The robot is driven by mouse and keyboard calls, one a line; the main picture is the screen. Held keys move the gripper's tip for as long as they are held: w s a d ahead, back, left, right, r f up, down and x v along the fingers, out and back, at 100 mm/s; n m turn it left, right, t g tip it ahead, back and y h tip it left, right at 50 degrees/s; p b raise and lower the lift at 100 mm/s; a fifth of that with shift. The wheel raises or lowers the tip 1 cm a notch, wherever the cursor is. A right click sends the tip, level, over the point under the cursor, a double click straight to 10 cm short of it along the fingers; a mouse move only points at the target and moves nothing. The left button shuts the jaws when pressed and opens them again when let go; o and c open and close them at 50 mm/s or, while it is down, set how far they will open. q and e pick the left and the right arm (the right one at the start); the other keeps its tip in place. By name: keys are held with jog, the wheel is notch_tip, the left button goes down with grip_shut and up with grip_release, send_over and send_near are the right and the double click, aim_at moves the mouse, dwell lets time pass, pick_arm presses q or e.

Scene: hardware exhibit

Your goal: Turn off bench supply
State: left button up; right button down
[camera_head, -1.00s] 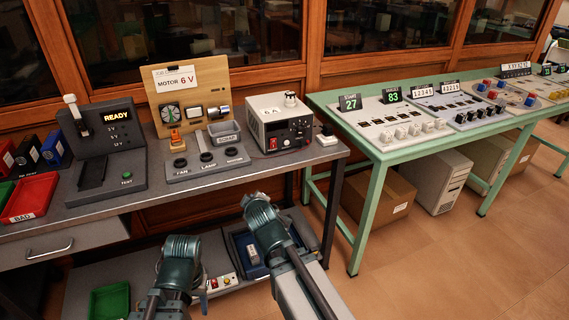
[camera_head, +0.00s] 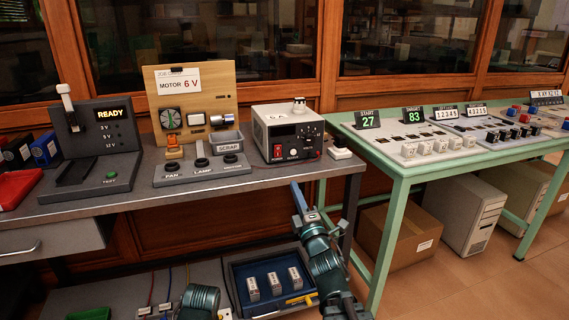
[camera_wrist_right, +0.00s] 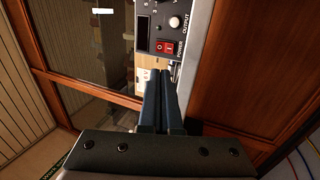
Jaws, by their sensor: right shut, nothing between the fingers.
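The bench supply (camera_head: 259,131) is a light grey box with a black front panel, standing at the right part of the grey bench. Its red power switch (camera_head: 278,152) is at the lower left of the panel. The right wrist view shows the red switch (camera_wrist_right: 164,47), marked POWER, close up beside a white OUTPUT knob (camera_wrist_right: 174,22); I cannot tell its position surely. My right gripper (camera_head: 295,187) is shut and empty, below and right of the switch, in front of the bench edge. Its fingertips (camera_wrist_right: 160,72) appear just below the switch, apart from it. Only part of my left arm shows.
A blue tray (camera_head: 237,288) lies on the shelf below. A green table (camera_head: 392,172) stands to the right.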

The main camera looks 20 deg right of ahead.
jog(key=shift+r, duration=0.1)
jog(key=p, duration=0.5)
send_near(278, 148)
jog(key=x, duration=0.7)
jog(key=shift+w+r, duration=0.2)
jog(key=shift+w, duration=0.05)
jog(key=shift+s+f, duration=0.1)
